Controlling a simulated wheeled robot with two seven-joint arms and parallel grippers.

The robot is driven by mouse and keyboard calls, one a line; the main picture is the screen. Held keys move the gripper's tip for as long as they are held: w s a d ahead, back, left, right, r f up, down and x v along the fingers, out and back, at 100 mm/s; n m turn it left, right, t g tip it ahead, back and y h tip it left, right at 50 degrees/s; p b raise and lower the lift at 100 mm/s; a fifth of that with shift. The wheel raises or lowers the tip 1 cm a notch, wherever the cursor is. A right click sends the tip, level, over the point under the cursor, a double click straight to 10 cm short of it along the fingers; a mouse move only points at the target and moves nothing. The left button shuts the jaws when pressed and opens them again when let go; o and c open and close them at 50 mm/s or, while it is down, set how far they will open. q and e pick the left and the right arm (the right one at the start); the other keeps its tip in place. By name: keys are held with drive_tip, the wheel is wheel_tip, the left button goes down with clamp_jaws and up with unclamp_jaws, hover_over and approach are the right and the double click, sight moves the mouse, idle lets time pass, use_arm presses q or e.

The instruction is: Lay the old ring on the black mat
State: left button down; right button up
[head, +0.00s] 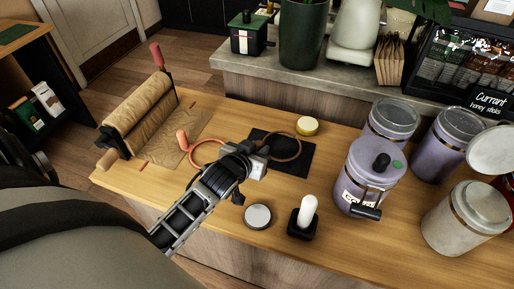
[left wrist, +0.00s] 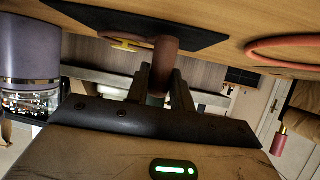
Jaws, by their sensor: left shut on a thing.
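A brown ring (head: 300,149), which looks like the old one, lies over the black mat (head: 301,168). My left gripper (head: 261,163) is shut on the ring's left side, at the mat's left part. In the left wrist view the ring's brown edge (left wrist: 165,52) stands between the fingers, with the black mat (left wrist: 110,22) close beyond it. I cannot tell whether the ring touches the mat. A coral ring (head: 193,155) lies on the wood left of the mat; it also shows in the left wrist view (left wrist: 262,45). My right gripper is out of view.
A yellow round thing (head: 307,124) sits behind the mat. A grey disc (head: 257,216) and a white knob on a black base (head: 303,226) stand in front. A lilac jar with a tap (head: 365,165) and other jars crowd the right. A paper roll (head: 140,112) stands left.

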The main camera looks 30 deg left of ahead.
use_arm(q)
drive_tip(key=shift+f+b, duration=0.3)
drive_tip(key=shift+f, duration=0.2)
drive_tip(key=c, duration=1.1)
unclamp_jaws()
drive_tip(key=shift+c, duration=0.2)
drive_tip(key=v, duration=1.6)
drive_tip(key=shift+f, duration=0.15)
